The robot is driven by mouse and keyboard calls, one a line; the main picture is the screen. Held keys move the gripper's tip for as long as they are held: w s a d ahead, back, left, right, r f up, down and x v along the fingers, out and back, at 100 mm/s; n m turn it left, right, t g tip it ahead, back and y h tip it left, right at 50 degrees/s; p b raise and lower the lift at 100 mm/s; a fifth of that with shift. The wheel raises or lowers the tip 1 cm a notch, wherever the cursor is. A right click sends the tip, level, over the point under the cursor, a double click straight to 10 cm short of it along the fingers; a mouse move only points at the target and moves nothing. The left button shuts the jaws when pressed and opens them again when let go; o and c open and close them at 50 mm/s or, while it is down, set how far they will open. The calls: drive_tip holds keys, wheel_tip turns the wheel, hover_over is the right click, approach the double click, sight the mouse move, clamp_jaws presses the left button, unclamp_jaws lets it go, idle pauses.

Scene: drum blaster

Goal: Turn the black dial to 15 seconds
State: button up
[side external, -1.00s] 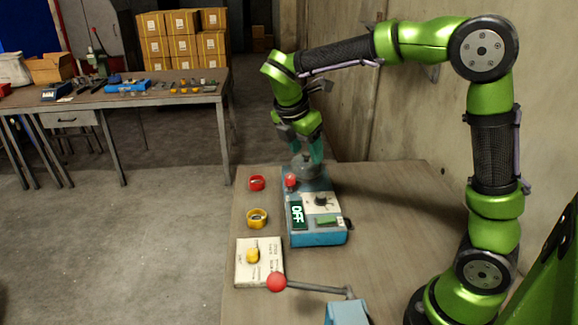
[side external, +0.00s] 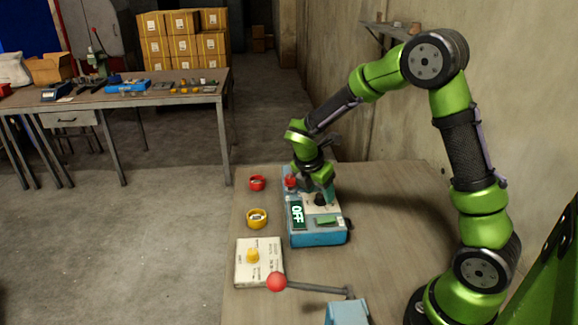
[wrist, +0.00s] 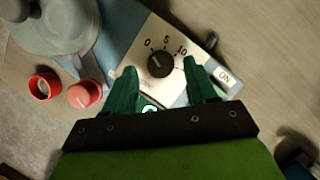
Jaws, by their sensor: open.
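The black dial (wrist: 160,64) sits on a white panel marked 0, 5 and 10 in the wrist view. Its pale pointer line aims toward the 0 side. My gripper (wrist: 160,66) is open, with one green finger on each side of the dial and a gap to it on both sides. In the side view the dial (side external: 319,200) is just below my gripper (side external: 318,190), partly hidden by it. The blue control box (side external: 318,238) carries the dial and a display (side external: 297,214) reading OFF. Any 15 mark is hidden behind the right finger or too small to read.
A red knob (wrist: 83,94) and a grey rounded part (wrist: 60,25) stand beside the panel. A green ON button (side external: 327,219) is at the box's front. A red ring (side external: 257,183), a yellow ring (side external: 257,218) and a red-balled lever (side external: 277,281) are nearby. The table's right side is clear.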

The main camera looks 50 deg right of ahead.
drive_tip(key=shift+d+f, duration=0.25)
drive_tip(key=shift+f, duration=0.35)
drive_tip(key=c, duration=1.1)
drive_tip(key=shift+o, duration=0.2)
